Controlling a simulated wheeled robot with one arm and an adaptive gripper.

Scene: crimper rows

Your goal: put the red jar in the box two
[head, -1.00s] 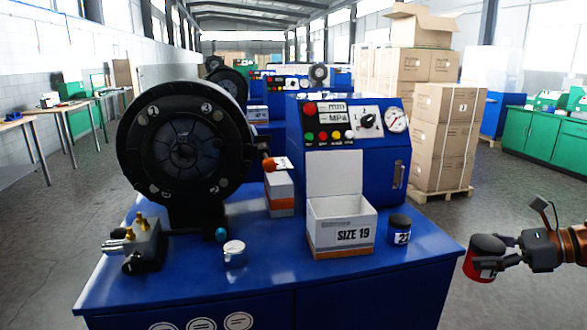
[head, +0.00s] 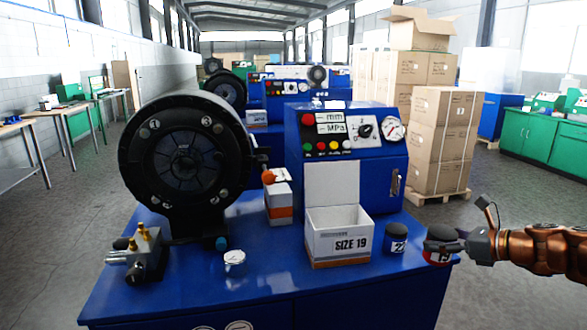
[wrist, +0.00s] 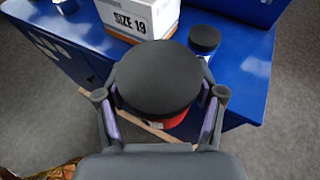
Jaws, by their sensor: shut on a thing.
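The red jar (head: 438,257) has a black lid and a dark label. My gripper (head: 445,245) is shut around its sides and holds it upright by the right end of the blue bench. In the wrist view the jar's black lid (wrist: 158,80) fills the space between the fingers of my gripper (wrist: 160,95). An open white box marked SIZE 19 (head: 338,248), lid raised, stands on the bench left of the jar; it also shows in the wrist view (wrist: 135,20). A smaller white and orange box (head: 279,205) stands behind it. No box visibly reads "two".
A blue jar with a black lid (head: 396,240) stands between the SIZE 19 box and the red jar. The blue control cabinet (head: 378,180) rises behind.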

